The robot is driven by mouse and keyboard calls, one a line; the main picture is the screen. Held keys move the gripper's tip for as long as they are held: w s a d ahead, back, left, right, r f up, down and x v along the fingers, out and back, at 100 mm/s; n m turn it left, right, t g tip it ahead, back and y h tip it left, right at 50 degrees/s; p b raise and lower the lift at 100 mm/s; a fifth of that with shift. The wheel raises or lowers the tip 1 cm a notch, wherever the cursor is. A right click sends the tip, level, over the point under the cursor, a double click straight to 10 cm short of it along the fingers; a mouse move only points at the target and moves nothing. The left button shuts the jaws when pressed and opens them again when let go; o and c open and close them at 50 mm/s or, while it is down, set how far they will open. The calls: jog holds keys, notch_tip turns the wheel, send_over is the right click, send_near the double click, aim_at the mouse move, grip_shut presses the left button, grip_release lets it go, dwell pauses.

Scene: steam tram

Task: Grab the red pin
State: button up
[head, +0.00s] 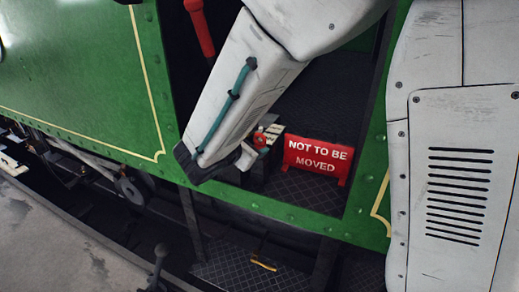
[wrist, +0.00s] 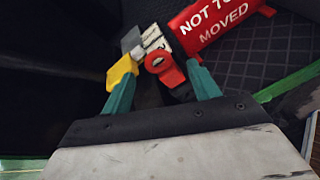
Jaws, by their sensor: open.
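The red pin, a red ring-shaped piece (wrist: 164,66), shows in the wrist view just ahead of and between my fingertips. In the head view a small red piece (head: 260,139) shows beside the end of my arm, left of the red sign. My gripper (wrist: 160,76) is open, with one teal finger on each side of the red ring. Whether the fingers touch it I cannot tell. In the head view my arm hides most of the gripper.
A yellow piece (wrist: 122,72) is close to the left fingertip. Small white labels (wrist: 153,38) lie behind the ring. A red "NOT TO BE MOVED" sign (head: 317,159) stands close on the right. The green doorway edge (head: 376,150) bounds the opening; dark patterned floor lies inside.

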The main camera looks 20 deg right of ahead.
aim_at(263, 139)
jog(key=x, duration=0.7)
jog(key=shift+w+d+f, duration=0.1)
jog(key=shift+d, duration=0.1)
jog(key=c, duration=1.1)
